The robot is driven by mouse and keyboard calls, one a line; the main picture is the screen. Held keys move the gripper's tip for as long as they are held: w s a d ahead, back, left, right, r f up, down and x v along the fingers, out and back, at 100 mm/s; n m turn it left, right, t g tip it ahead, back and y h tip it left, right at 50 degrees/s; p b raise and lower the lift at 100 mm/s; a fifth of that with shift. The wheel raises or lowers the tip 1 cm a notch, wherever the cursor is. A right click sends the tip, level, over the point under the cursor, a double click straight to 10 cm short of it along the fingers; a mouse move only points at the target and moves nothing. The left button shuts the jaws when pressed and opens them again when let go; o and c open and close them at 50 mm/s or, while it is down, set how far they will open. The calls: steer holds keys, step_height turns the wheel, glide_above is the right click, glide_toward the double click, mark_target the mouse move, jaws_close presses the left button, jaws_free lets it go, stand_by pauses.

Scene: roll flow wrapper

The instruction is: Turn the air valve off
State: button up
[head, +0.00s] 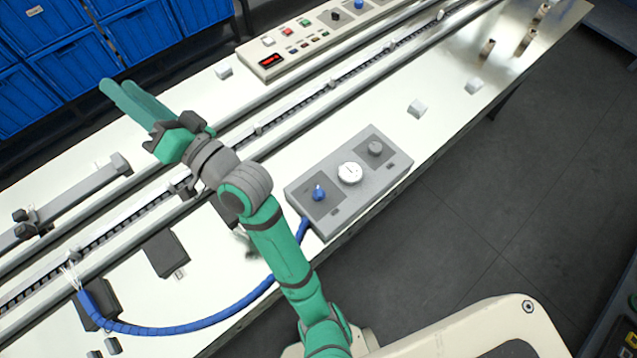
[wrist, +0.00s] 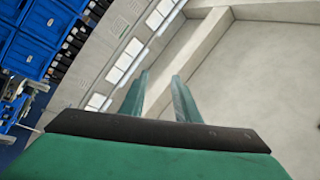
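A grey box (head: 335,207) lies near the table's front edge, right of my arm. On it are a blue knob (head: 318,191), a round white gauge (head: 350,173) and a grey knob (head: 375,148). A blue hose (head: 215,317) runs to the blue knob's end, so this knob looks like the air valve; no label is readable. My gripper (head: 113,86) is raised over the left of the table, well away from the box, pointing up and left. In the wrist view its two fingers (wrist: 160,76) stand apart with nothing between them. The box is not in the wrist view.
A cream control panel (head: 300,44) with a red display, buttons and knobs stands at the back of the table (head: 445,130). Long rails cross the table behind the grey box. Small white blocks (head: 417,107) lie to its right. Blue bins (head: 60,50) stand behind.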

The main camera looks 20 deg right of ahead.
step_height(320, 180, up, 2)
steer(key=a+n+g+y, duration=0.2)
steer(key=a+n+g, duration=0.1)
steer(key=n+g, duration=0.15)
steer(key=m+g+h, duration=0.3)
steer(key=g+h, duration=1.1)
steer(key=h, duration=0.1)
glide_toward(319, 189)
steer(key=shift+t, duration=0.25)
step_height(319, 189, down, 8)
steer(key=shift+a+f, duration=0.1)
steer(key=shift+s, duration=0.15)
steer(key=shift+c, duration=0.6)
jaws_close()
